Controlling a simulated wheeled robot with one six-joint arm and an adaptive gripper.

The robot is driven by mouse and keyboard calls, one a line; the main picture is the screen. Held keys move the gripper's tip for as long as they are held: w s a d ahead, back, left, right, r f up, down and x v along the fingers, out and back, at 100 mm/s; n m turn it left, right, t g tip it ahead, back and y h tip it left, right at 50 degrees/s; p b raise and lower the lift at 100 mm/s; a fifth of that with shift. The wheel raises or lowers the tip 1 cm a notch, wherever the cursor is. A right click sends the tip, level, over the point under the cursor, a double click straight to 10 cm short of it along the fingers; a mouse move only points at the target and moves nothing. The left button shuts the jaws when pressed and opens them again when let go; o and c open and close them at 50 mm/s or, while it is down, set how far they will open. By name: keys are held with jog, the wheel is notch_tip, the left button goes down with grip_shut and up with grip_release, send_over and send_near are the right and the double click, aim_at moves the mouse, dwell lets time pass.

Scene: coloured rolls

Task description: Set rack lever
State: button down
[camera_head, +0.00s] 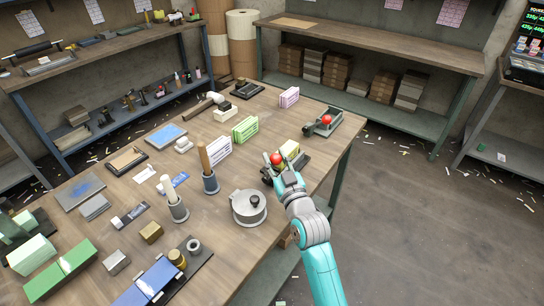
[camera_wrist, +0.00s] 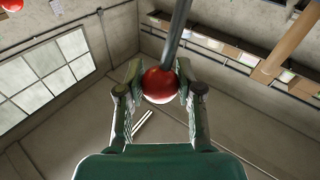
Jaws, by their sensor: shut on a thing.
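A lever with a round red knob (camera_head: 276,159) stands at the right part of the workbench. In the wrist view the red knob (camera_wrist: 159,86) sits between my fingers, with its grey rod (camera_wrist: 178,35) running toward the top of the picture. My gripper (camera_head: 277,166) is shut on this knob; it also shows in the wrist view (camera_wrist: 160,88). I cannot tell the lever's exact angle.
A second device with a red knob (camera_head: 326,119) stands farther back right. A round metal pot (camera_head: 248,207) is left of my arm. Green (camera_head: 245,129) and white (camera_head: 217,151) racks stand behind. Several stamps, pads and blocks crowd the bench's left.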

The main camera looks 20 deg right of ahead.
jog(key=shift+s+d+f+m+t, duration=0.35)
jog(key=shift+s+m+t, duration=0.15)
jog(key=shift+s+t, duration=0.1)
jog(key=c, duration=0.7)
grip_release()
jog(key=shift+r, duration=0.1)
jog(key=shift+c, duration=0.2)
jog(key=v, duration=1.2)
